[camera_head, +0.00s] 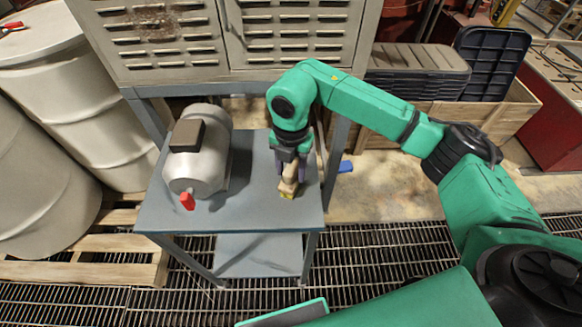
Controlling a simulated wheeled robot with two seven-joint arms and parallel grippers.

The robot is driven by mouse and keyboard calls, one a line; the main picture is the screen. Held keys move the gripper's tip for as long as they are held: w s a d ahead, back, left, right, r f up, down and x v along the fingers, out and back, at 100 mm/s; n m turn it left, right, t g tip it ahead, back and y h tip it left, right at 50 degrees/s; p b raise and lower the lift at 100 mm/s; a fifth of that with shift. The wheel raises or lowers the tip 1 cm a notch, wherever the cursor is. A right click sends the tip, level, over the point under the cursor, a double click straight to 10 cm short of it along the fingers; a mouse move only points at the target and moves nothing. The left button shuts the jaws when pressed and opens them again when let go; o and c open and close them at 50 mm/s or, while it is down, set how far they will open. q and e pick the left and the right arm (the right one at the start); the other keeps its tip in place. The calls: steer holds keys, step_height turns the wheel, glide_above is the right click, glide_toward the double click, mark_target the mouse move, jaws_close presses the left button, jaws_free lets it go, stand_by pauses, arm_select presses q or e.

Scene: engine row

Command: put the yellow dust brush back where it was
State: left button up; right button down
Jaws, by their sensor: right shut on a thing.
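The yellow dust brush (286,194) is at the right front part of a small grey-blue table, with a tan body and a bit of yellow at its lower end. My right gripper (290,178) points down over it and is shut on it. The gripper's fingers hide part of the brush. I cannot tell whether the brush touches the tabletop. My left gripper is not in view.
A grey motor (205,155) with a dark box and a red tip stands on the left of the table (250,215). A louvred cabinet (180,45) is behind. Large pale drums (110,110) stand left, a wooden crate (500,115) right. A blue object (345,167) lies on the floor.

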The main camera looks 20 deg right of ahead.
steer(key=shift+f, duration=0.2)
steer(key=shift+c, duration=1.7)
jaws_free()
steer(key=shift+r, duration=0.1)
steer(key=shift+o, duration=0.3)
steer(key=shift+r, duration=0.15)
step_height(320, 180, up, 8)
steer(key=shift+r+b, duration=0.15)
steer(key=shift+b, duration=1.05)
step_height(320, 180, up, 4)
steer(key=shift+f, duration=0.1)
